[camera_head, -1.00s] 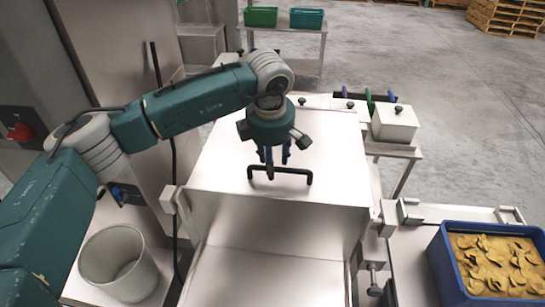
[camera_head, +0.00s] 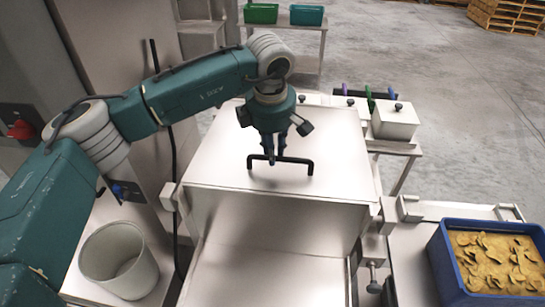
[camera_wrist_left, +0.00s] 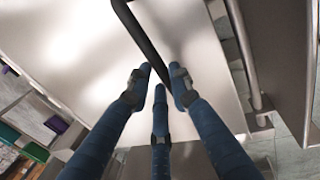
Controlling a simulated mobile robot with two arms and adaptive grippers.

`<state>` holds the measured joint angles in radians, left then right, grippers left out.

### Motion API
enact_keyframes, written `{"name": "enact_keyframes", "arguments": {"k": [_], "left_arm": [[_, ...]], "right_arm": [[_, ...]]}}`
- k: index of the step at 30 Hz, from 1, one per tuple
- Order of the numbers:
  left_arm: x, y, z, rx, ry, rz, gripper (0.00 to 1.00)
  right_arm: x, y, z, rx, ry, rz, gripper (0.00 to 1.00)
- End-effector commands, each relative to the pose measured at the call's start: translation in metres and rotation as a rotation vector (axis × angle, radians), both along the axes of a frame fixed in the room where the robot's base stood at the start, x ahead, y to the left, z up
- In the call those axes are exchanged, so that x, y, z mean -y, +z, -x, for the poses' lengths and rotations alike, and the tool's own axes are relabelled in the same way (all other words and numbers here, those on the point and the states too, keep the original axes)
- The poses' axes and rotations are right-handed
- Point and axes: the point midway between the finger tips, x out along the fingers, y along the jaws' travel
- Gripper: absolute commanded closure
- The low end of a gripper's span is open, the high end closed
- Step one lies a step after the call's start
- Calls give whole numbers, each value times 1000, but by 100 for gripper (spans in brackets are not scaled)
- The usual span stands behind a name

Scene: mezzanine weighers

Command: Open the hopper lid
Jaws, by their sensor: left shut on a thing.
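The hopper lid (camera_head: 230,150) is a broad pale metal panel on top of the hopper (camera_head: 275,220). A black bar handle (camera_head: 296,161) stands on the lid near its front edge. My left gripper (camera_head: 271,160) comes down from above and is shut on the left part of the handle. In the left wrist view, the blue fingers (camera_wrist_left: 160,85) meet at the dark handle bar (camera_wrist_left: 137,30) over the shiny lid (camera_wrist_left: 195,45). I cannot tell how far the lid stands off its rim. My right gripper is not in view.
A grey bin (camera_head: 119,261) stands at lower left. A blue crate of yellowish pieces (camera_head: 440,265) is at lower right. A lidded metal box (camera_head: 394,122) stands right of the hopper. A dark vertical cable (camera_head: 172,165) runs left of the hopper. Open floor lies behind.

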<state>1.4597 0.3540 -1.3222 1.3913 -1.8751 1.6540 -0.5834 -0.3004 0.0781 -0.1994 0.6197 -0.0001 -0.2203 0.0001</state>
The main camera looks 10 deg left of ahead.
Motion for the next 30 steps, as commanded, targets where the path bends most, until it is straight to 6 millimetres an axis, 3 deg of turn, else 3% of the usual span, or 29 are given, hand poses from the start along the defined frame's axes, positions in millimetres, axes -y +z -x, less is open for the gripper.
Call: {"name": "enact_keyframes", "arguments": {"k": [9, 12, 21, 30], "left_arm": [[0, 92, -38, 16, 7, 2, 100], [-1, 110, -50, 15, 8, 2, 100], [-1, 140, -76, 14, 7, -1, 100], [-2, 158, -94, 13, 7, -4, 100]], "right_arm": [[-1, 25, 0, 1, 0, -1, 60], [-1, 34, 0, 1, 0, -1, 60], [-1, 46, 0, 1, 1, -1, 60], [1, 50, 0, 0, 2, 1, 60]]}}
